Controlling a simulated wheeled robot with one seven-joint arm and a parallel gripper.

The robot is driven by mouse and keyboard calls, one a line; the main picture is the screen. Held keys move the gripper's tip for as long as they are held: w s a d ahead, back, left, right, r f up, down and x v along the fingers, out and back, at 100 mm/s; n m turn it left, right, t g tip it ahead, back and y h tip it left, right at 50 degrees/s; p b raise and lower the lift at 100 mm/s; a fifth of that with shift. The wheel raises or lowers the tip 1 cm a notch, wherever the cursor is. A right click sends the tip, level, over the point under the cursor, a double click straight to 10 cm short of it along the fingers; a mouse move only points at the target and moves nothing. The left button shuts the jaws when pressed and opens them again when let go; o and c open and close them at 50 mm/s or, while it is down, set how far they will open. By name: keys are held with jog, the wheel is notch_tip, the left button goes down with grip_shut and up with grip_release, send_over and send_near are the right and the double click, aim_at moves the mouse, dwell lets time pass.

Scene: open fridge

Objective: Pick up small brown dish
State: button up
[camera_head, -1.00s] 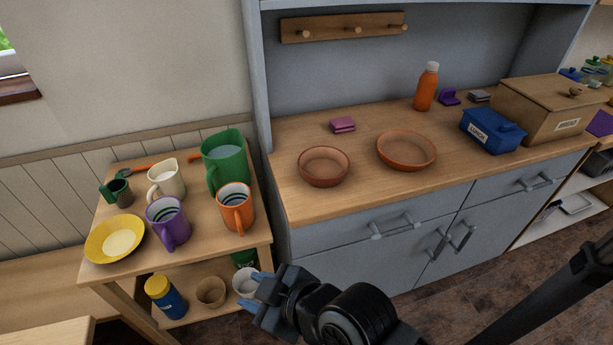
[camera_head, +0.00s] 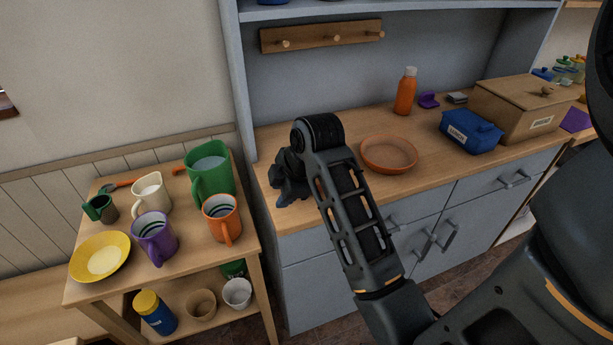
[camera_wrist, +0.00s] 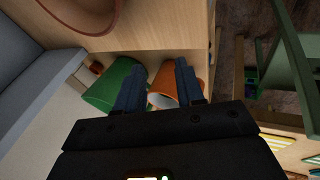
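A brown dish rim (camera_wrist: 88,14), most likely the small dish, shows at the top left of the wrist view, cut off by the picture edge. My gripper (camera_head: 285,200) is over the left front part of the counter, fingers pointing down and left. In the wrist view its two blue-grey fingers (camera_wrist: 160,68) stand apart with nothing between them, and the dish is beyond the tips, to the left.
The wooden counter (camera_head: 285,137) also holds an orange bottle (camera_head: 405,92), a blue lunch box (camera_head: 470,132) and a wooden bin (camera_head: 520,108). On the left, a small table carries a green jug (camera_head: 212,172), an orange mug (camera_head: 222,217), a purple mug (camera_head: 154,237) and a yellow bowl (camera_head: 100,257).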

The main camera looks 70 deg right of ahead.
jog(key=s+d+r+n+g, duration=0.1)
jog(key=s+d+r+g, duration=0.2)
jog(key=s+d, duration=0.5)
jog(key=b+x, duration=0.3)
jog(key=x, duration=0.1)
jog(key=b+x, duration=0.2)
jog(key=shift+w+d+f+b, duration=0.2)
jog(key=shift+w+d+b, duration=0.1)
jog(key=shift+d+b, duration=0.05)
jog(key=shift+p+x, duration=0.35)
jog(key=shift+x, duration=0.55)
jog(key=shift+w, duration=0.1)
grip_shut()
jog(key=shift+r, duration=0.1)
